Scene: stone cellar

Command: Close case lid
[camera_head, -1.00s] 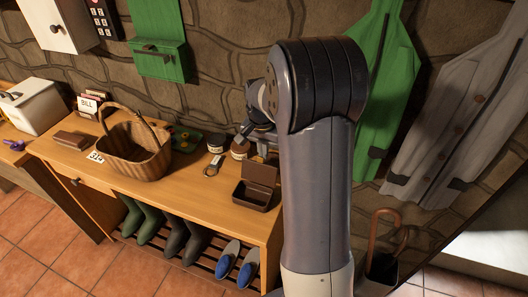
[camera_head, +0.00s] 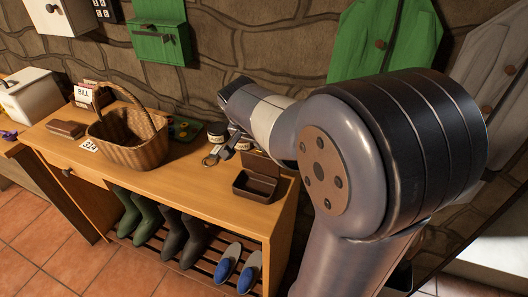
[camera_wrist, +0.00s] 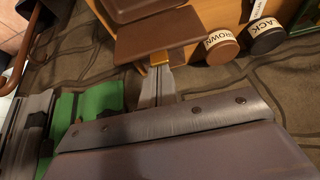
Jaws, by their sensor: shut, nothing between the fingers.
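The brown case (camera_head: 254,187) stands on the right end of the bench with its hinged lid (camera_head: 262,165) raised at the back. In the wrist view the lid (camera_wrist: 160,38) shows at the top centre, with part of the case body (camera_wrist: 130,8) above it. My gripper (camera_wrist: 158,72) is shut and empty, its tips close to the lid's edge on the wall side. I cannot tell whether they touch it. In the head view my arm hides most of the gripper.
Brown and black polish tins (camera_wrist: 222,48) stand beside the case. The stone wall is close behind. Green and grey coats hang at right.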

